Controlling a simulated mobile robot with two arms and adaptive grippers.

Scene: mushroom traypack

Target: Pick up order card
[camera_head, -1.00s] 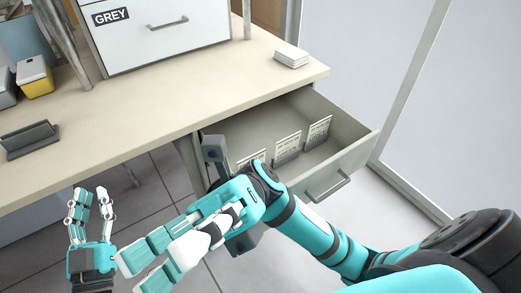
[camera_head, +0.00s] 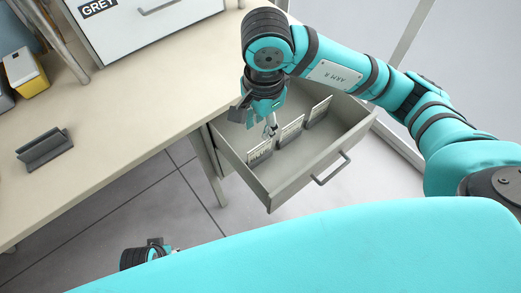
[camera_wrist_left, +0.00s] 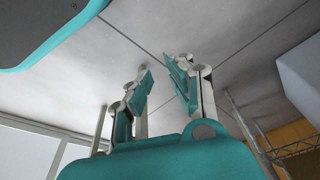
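Three white order cards stand in dark holders in the open drawer (camera_head: 283,190): a near-left card (camera_head: 260,152), a middle card (camera_head: 291,131) and a far-right card (camera_head: 320,109). My right gripper (camera_head: 270,130) points down into the drawer, its fingertips close to the near-left and middle cards. I cannot tell whether it touches a card or how far its fingers are apart. My left gripper (camera_wrist_left: 158,88) is open and empty in the left wrist view, fingers spread above bare floor. In the head view it is mostly hidden behind my body.
An empty dark card holder (camera_head: 44,149) sits on the beige table (camera_head: 120,130). A yellow bin (camera_head: 25,75) stands at the back left, beside a white drawer unit labelled GREY (camera_head: 150,30). The drawer's front wall and handle (camera_head: 332,170) face the open floor.

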